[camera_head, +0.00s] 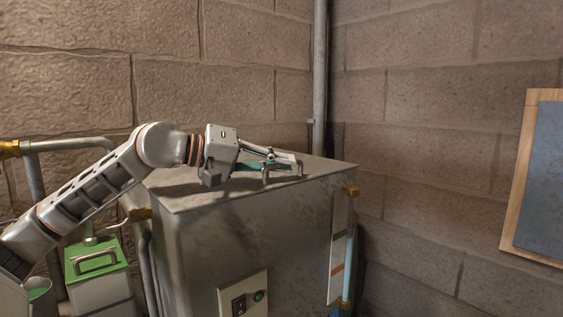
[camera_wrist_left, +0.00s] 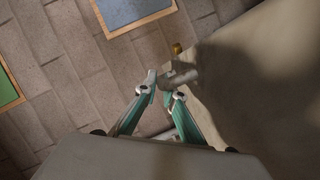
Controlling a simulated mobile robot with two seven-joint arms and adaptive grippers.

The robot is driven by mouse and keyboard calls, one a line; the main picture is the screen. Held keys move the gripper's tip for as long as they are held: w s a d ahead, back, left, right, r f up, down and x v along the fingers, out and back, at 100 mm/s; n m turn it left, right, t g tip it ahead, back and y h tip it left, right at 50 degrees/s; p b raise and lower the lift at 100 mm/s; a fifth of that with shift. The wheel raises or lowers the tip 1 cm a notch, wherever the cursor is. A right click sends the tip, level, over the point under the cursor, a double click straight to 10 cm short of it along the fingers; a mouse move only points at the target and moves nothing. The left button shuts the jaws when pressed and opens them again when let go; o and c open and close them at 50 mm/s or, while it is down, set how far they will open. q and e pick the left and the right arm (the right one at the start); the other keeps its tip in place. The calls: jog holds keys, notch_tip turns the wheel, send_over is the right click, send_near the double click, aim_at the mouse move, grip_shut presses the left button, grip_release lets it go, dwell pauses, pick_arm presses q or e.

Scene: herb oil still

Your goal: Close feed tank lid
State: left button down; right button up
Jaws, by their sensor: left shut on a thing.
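The feed tank (camera_head: 255,245) is a large grey metal box in the middle of the head view. Its flat metal lid (camera_head: 190,197) lies across the top and looks roughly level; I cannot see a gap under it. A small bar handle (camera_head: 267,174) stands on the lid near its front right. My left gripper (camera_head: 292,161) reaches over the lid from the left and is shut on the handle. In the left wrist view the fingertips (camera_wrist_left: 162,88) close at the grey handle (camera_wrist_left: 184,73), with the lid surface (camera_wrist_left: 270,75) to the right. My right gripper is not in view.
A control panel (camera_head: 243,294) and a sight tube (camera_head: 347,265) are on the tank. A green-topped box (camera_head: 97,262) and pipes (camera_head: 75,144) stand at left. A vertical pipe (camera_head: 319,75) runs behind the tank. A framed board (camera_head: 540,180) hangs at right.

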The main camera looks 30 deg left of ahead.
aim_at(259, 181)
pick_arm(q)
jog(key=shift+d+f, duration=0.1)
jog(key=shift+f, duration=0.3)
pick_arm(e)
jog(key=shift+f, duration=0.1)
pick_arm(q)
jog(key=c, duration=2.4)
grip_release()
jog(key=shift+r, duration=0.1)
jog(key=shift+s+a+r, duration=0.1)
jog(key=shift+s+a, duration=0.3)
jog(key=shift+a, duration=0.1)
jog(key=v, duration=0.4)
jog(key=shift+d, duration=0.1)
jog(key=v, duration=0.5)
jog(key=shift+s+r, duration=0.3)
jog(key=shift+s+a+r, duration=0.1)
jog(key=shift+s+a, duration=0.35)
jog(key=shift+s, duration=0.1)
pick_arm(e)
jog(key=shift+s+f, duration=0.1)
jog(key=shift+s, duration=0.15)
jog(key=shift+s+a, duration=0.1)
